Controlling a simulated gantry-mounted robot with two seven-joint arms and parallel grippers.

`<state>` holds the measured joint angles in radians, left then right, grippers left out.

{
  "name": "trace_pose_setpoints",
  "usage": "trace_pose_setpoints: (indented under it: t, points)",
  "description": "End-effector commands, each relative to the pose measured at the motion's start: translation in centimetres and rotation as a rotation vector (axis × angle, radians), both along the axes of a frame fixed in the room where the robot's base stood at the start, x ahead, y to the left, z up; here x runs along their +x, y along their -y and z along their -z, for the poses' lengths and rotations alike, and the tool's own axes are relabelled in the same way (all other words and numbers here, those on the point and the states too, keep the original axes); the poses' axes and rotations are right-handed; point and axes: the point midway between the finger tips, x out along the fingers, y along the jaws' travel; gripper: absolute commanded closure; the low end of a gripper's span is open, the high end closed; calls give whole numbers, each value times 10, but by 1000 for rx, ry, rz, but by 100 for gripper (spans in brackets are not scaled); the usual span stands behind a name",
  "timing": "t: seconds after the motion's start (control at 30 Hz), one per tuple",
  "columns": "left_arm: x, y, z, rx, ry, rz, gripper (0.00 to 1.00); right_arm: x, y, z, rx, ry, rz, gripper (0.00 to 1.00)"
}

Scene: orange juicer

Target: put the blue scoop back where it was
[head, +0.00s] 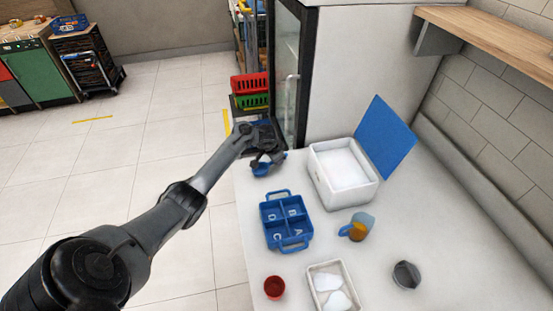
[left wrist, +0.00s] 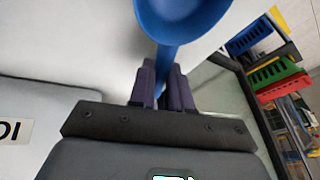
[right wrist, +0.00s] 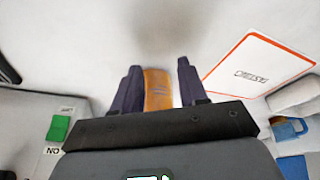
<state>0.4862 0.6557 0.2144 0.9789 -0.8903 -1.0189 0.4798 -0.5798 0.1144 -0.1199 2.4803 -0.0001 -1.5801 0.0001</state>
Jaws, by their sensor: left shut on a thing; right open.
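The blue scoop (head: 264,170) is at the back left corner of the white counter, in the grip of my left gripper (head: 268,158). In the left wrist view, the fingers of my left gripper (left wrist: 163,82) are shut on the handle of the blue scoop (left wrist: 180,18), with its round bowl beyond the fingertips. I cannot tell whether the scoop touches the counter. My right gripper (right wrist: 158,80) is open in the right wrist view, with an orange-brown patch between its fingers that I cannot identify. The right arm is outside the head view.
A white box (head: 325,190) with its blue lid (head: 386,138) open stands right of the scoop. A blue divided caddy (head: 272,239), a pitcher with orange contents (head: 357,227), a red cup (head: 274,287), a white tray (head: 314,291) and a grey round thing (head: 406,274) are nearer.

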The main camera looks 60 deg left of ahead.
Motion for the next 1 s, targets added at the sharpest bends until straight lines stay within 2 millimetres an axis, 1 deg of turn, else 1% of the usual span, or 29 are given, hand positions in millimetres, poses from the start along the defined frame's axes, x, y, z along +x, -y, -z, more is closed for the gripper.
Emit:
trace_pose_setpoints:
  t: [0.17, 0.2, 0.33, 0.6, 0.7, 0.87, 1.0]
  points:
    - [0, 0, 4, 0, -1, 1, 100, 0, 1, 1, -5, 0, -4, 57]
    - [0, 0, 3, 0, -1, 1, 76, 0, 2, 1, -7, 0, -4, 57]
    - [0, 0, 3, 0, -1, 1, 57, 0, 2, 1, -11, 0, -7, 57]
    - [0, 0, 3, 0, 0, 1, 57, 0, 2, 1, -10, -1, -7, 57]
    - [0, 0, -1, 0, 1, 0, 57, 0, 2, 0, -8, -1, -6, 57]
    - [-5, 4, -18, -1, 0, 1, 57, 0, 1, -11, -5, -1, -4, 57]
    - [-14, 8, -42, 0, 2, 3, 57, 0, 0, -24, -2, -1, -2, 57]
